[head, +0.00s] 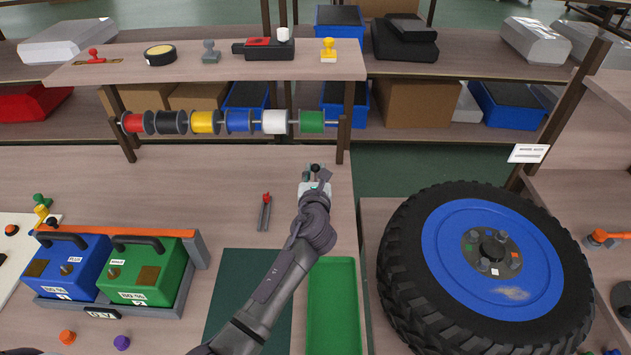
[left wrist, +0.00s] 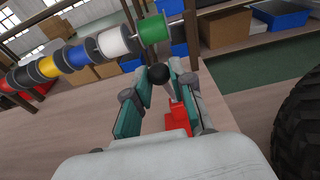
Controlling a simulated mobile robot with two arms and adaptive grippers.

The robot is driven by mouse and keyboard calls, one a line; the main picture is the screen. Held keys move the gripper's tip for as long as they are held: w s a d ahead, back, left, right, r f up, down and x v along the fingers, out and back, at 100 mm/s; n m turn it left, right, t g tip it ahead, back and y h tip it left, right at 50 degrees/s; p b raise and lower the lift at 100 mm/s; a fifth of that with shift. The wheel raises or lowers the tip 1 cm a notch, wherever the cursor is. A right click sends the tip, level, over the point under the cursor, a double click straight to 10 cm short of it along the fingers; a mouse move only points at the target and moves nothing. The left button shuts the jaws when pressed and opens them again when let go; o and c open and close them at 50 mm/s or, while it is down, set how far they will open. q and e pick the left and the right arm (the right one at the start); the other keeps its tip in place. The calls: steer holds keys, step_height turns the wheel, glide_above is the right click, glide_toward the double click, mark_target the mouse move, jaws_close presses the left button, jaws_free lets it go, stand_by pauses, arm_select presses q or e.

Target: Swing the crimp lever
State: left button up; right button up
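The crimp lever shows in the left wrist view as a black ball knob (left wrist: 159,74), with a red block (left wrist: 177,120) below it, partly behind a finger. In the head view the knob (head: 315,168) is a small dark ball at the far end of my left gripper (head: 315,179). In the left wrist view the teal-padded fingers of my left gripper (left wrist: 159,78) stand apart, with the knob between or just beyond their tips. Contact with the knob cannot be made out. The gripper hides most of the lever's base in the head view. My right gripper is out of view.
A rack of coloured spools (head: 240,121) stands behind the lever. Red-handled pliers (head: 265,212) lie left of my forearm. A green tray (head: 334,300) lies to the right of it. A large tyre (head: 400,265) stands further right. Blue (head: 68,268) and green (head: 145,272) battery boxes sit at left.

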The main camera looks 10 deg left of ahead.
arm_select(q)
steer(key=shift+r, duration=0.15)
steer(key=shift+c, duration=0.9)
steer(key=shift+s, duration=0.1)
steer(key=shift+s+d+f, duration=0.2)
steer(key=shift+s+f, duration=0.5)
steer(key=shift+s, duration=0.1)
steer(key=shift+s+d+f, duration=0.15)
steer(key=shift+s+f, duration=0.5)
steer(key=shift+s, duration=0.1)
steer(key=shift+f+b, duration=0.15)
steer(key=shift+b, duration=0.15)
steer(key=shift+s+d+f+b, duration=0.15)
steer(key=shift+s+f+b, duration=0.25)
steer(key=shift+s+f, duration=0.3)
steer(key=shift+s+d+f+b, duration=0.1)
steer(key=shift+s+f+b, duration=0.35)
steer(key=shift+f, duration=0.45)
steer(key=shift+s+d+f+b, duration=0.1)
steer(key=shift+s+f+b, duration=0.25)
steer(key=shift+f, duration=0.3)
steer(key=shift+s+a+f+b, duration=0.1)
steer(key=shift+f+b, duration=0.35)
steer(key=shift+f, duration=0.25)
steer(key=shift+s+d+f+b, duration=0.1)
steer(key=shift+s+f+b, duration=0.25)
steer(key=shift+f, duration=0.3)
steer(key=o, duration=0.9)
steer(key=shift+w+r, duration=0.1)
steer(key=shift+r, duration=0.05)
